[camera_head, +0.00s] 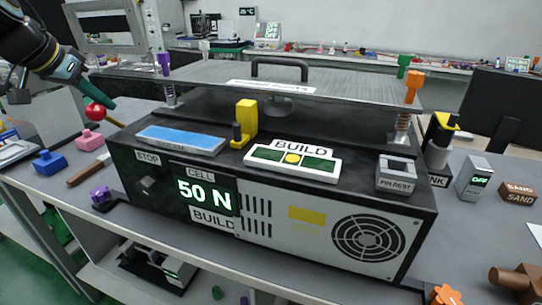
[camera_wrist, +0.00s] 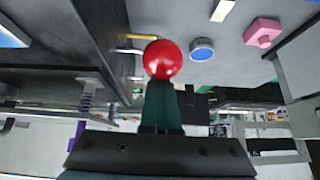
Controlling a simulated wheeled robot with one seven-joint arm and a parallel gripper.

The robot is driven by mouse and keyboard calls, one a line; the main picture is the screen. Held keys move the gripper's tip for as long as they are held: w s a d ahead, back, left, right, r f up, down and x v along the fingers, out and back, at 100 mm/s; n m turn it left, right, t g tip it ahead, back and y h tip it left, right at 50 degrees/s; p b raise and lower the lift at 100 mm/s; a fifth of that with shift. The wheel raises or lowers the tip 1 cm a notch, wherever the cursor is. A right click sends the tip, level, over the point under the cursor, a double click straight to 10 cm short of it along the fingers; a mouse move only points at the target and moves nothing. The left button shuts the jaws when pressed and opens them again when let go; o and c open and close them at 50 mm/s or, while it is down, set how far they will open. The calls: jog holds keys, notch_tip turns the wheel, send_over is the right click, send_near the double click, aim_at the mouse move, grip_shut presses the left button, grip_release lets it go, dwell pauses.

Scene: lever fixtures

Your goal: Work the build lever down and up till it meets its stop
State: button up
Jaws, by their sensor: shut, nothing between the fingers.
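A red ball knob (camera_head: 96,111) stands off the left end of the dark machine (camera_head: 330,235), with a thin rod running from it toward the machine. I take it for the build lever, though no label on it is visible. The red knob (camera_wrist: 162,60) also shows in the wrist view, just beyond my fingertips. My gripper (camera_head: 113,104) is shut and empty, its green fingers angled down close beside the knob; I cannot tell whether they touch it. The closed fingers (camera_wrist: 161,90) show in the wrist view. The display (camera_head: 205,195) reads 50 N, above a BUILD label (camera_head: 212,219).
A raised plate (camera_head: 330,85) with a handle sits on spring posts above the machine. A BUILD gauge (camera_head: 292,159) with a yellow dot lies on top. A pink block (camera_head: 89,140), a blue block (camera_head: 48,162) and a brown-handled tool (camera_head: 88,172) lie on the bench at left.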

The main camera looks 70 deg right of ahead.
aim_at(94, 113)
jog(key=shift+o, duration=1.4)
jog(key=shift+w+a+f+y, duration=0.15)
jog(key=shift+a+f+y, duration=0.05)
jog(key=shift+a+f, duration=0.4)
jog(key=shift+w+a+f+y, duration=0.1)
jog(key=shift+a+f+y, duration=0.1)
jog(key=shift+a+f, duration=0.4)
jog(key=shift+o, duration=0.8)
jog(key=shift+r, duration=0.2)
jog(key=o, duration=0.6)
jog(key=p+v, duration=0.1)
jog(key=v, duration=0.3)
jog(key=shift+w+a, duration=0.15)
jog(key=shift+a, duration=0.15)
jog(key=shift+o, duration=0.8)
jog(key=shift+r, duration=0.3)
jog(key=shift+a+r, duration=0.3)
jog(key=shift+r, duration=0.35)
jog(key=shift+s+d, duration=0.15)
jog(key=shift+s, duration=0.1)
